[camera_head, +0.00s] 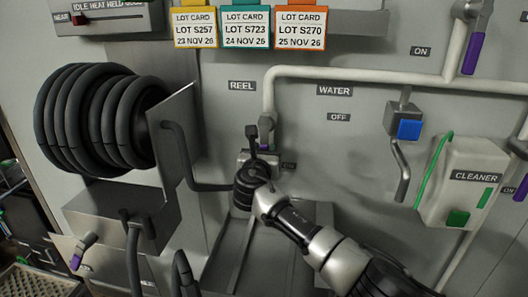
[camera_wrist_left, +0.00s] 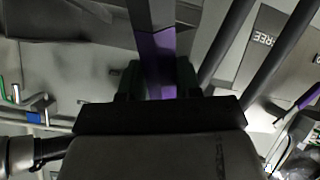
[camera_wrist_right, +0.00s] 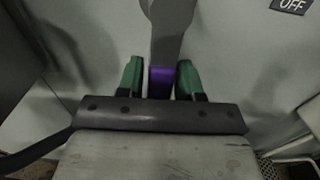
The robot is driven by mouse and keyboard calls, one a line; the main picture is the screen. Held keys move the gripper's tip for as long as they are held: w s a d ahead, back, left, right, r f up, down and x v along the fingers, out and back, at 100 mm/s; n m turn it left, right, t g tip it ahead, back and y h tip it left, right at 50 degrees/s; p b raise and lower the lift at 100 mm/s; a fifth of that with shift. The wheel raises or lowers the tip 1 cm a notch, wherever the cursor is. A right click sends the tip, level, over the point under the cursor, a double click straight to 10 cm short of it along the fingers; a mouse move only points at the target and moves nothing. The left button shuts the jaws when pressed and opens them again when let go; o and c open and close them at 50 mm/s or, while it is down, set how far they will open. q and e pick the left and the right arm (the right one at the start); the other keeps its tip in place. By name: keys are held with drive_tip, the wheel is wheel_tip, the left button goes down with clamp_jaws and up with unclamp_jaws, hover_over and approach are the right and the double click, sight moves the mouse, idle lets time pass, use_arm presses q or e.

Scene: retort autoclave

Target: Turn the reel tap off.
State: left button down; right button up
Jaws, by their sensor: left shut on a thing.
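The reel tap sits on the white pipe left of centre in the head view, below the REEL label (camera_head: 242,86). In the right wrist view the purple lever end (camera_wrist_right: 161,82) is between my green fingertips (camera_wrist_right: 160,80), with gaps at both sides. The OFF label (camera_head: 338,117) is to the right, and a lower label is partly hidden. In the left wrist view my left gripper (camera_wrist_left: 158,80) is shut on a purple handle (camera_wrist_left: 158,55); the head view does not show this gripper.
A black hose reel (camera_head: 95,118) and its grey bracket stand left of the tap. A blue-boxed valve (camera_head: 409,129) and a CLEANER dispenser (camera_head: 468,180) are to the right. Lot cards (camera_head: 245,30) hang above. A white pipe (camera_head: 390,77) runs across the wall.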

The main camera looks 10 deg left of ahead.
clamp_jaws()
drive_tip(key=shift+d, duration=0.15)
drive_tip(key=d+r+n, duration=0.5)
drive_tip(key=r+n, duration=0.1)
drive_tip(key=n, duration=1.2)
drive_tip(key=shift+d, duration=0.45)
idle(0.4)
drive_tip(key=shift+o, duration=1.7)
unclamp_jaws()
drive_tip(key=shift+s, duration=0.1)
